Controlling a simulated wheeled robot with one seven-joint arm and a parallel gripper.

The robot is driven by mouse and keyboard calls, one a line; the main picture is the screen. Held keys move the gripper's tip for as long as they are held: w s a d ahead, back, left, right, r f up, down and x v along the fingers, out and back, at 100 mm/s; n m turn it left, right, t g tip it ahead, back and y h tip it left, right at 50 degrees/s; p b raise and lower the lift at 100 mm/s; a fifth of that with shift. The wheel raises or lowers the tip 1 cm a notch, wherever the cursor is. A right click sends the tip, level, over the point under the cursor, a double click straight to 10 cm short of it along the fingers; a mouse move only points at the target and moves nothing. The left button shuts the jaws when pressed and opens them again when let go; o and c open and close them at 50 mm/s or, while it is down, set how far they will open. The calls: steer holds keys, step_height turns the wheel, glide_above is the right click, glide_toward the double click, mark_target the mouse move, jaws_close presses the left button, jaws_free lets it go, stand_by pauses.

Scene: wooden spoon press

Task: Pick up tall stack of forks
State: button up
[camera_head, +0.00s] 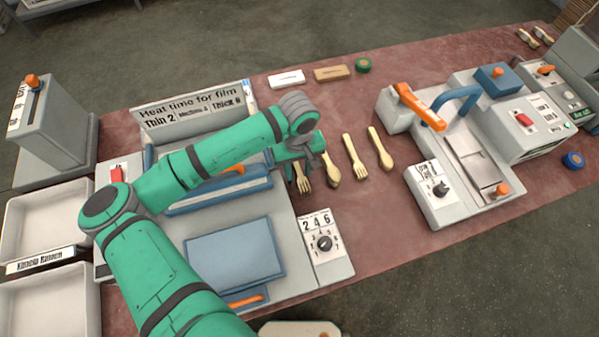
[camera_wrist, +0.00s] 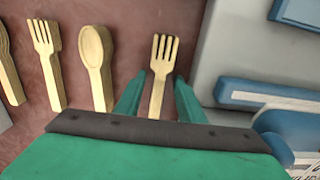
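My gripper (camera_head: 303,163) is low over the near end of a row of wooden cutlery. In the wrist view its two green fingers (camera_wrist: 161,84) are apart, one on each side of the handle of a wooden fork (camera_wrist: 158,92), with a gap on both sides. That fork (camera_head: 303,182) is partly hidden by my gripper in the head view. To its right are a spoon (camera_head: 332,172), a second fork (camera_head: 354,158) with thick sides in the wrist view (camera_wrist: 47,65), and another spoon (camera_head: 379,149). I cannot tell clearly which fork stack is taller.
A grey press (camera_head: 245,205) with blue parts stands close beside the near fork. A grey machine with an orange handle (camera_head: 420,107) stands right of the row. White (camera_head: 286,79) and brown (camera_head: 331,73) blocks lie behind. The red-brown tabletop (camera_head: 375,205) before the cutlery is clear.

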steer(key=shift+f, duration=0.3)
jaws_close()
steer(key=shift+d, duration=0.1)
steer(key=shift+r, duration=0.1)
